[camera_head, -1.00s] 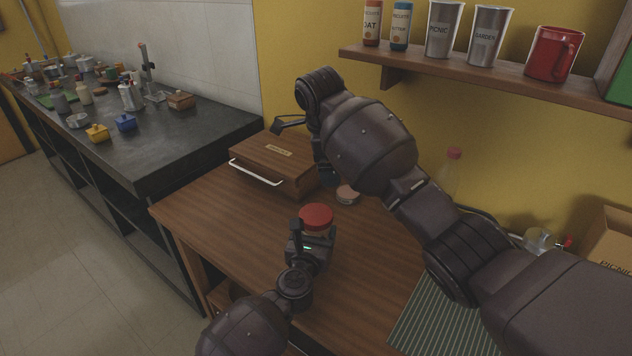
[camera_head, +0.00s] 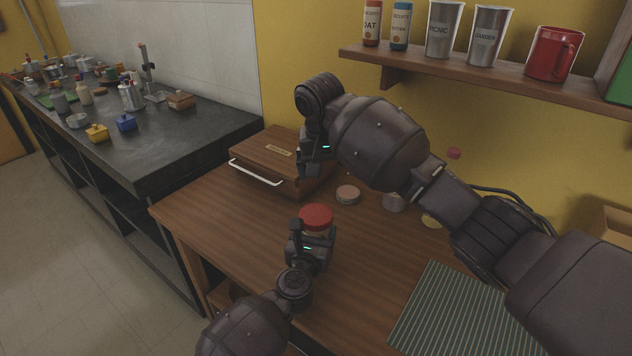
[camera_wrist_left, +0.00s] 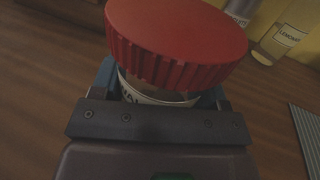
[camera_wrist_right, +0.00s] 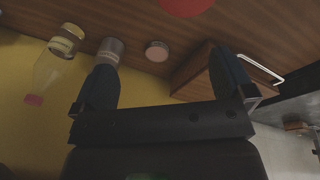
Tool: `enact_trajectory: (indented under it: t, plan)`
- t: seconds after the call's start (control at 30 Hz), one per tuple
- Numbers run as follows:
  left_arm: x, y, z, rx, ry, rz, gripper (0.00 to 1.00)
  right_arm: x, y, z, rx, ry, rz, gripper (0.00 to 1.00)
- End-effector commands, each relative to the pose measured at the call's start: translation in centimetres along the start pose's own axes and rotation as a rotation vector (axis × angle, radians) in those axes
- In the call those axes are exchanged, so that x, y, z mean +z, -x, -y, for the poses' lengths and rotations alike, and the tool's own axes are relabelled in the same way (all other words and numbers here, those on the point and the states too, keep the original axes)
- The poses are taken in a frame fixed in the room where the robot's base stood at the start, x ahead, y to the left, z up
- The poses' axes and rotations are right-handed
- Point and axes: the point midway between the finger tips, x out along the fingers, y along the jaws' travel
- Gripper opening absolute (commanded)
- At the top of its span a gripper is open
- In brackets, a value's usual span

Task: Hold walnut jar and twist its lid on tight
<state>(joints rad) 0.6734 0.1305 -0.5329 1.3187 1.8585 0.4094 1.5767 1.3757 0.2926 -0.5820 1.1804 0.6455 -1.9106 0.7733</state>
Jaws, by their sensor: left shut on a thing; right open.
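The jar (camera_wrist_left: 155,98) has a ribbed red lid (camera_head: 316,216) on its mouth; in the left wrist view the lid (camera_wrist_left: 178,45) looks slightly tilted on it. Its pale label is mostly hidden, so I cannot read the full name. My left gripper (camera_head: 311,240) is shut around the jar body, below the lid, over the wooden table. My right gripper (camera_head: 311,172) is beyond the jar, in front of the wooden box's right side. The right wrist view shows its fingers (camera_wrist_right: 165,80) spread and empty, with the red lid (camera_wrist_right: 187,5) at the top edge, apart from them.
A wooden box (camera_head: 275,158) with a white handle stands at the table's back left. A small round pinkish-topped tin (camera_head: 348,194), a grey canister (camera_wrist_right: 110,50) and a clear bottle (camera_wrist_right: 50,70) stand nearby. A striped mat (camera_head: 455,315) lies at right. A shelf (camera_head: 480,70) hangs above.

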Motion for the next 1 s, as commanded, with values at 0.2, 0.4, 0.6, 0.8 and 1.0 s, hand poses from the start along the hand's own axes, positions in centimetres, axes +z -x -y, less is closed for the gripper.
enact_trajectory:
  t: [0.2,0.4,0.6,0.8,1.0]
  plan:
    - [0.0,0.0,0.0,0.0,0.0,0.0,0.02,0.6,-0.4,0.3,-0.016,0.342,0.021,1.0]
    - [0.0,0.0,0.0,0.0,0.0,0.0,0.02,1.2,-0.8,0.7,-0.042,0.654,0.038,1.0]
    - [0.0,0.0,0.0,0.0,0.0,0.0,0.02,1.9,-1.1,1.3,-0.08,0.965,0.046,1.0]
    - [0.0,0.0,0.0,0.0,0.0,0.0,0.02,2.5,-1.2,1.9,-0.125,1.271,0.039,1.0]
    - [0.0,0.0,0.0,0.0,0.0,0.0,0.02,2.8,-1.1,2.4,-0.173,1.569,0.015,1.0]
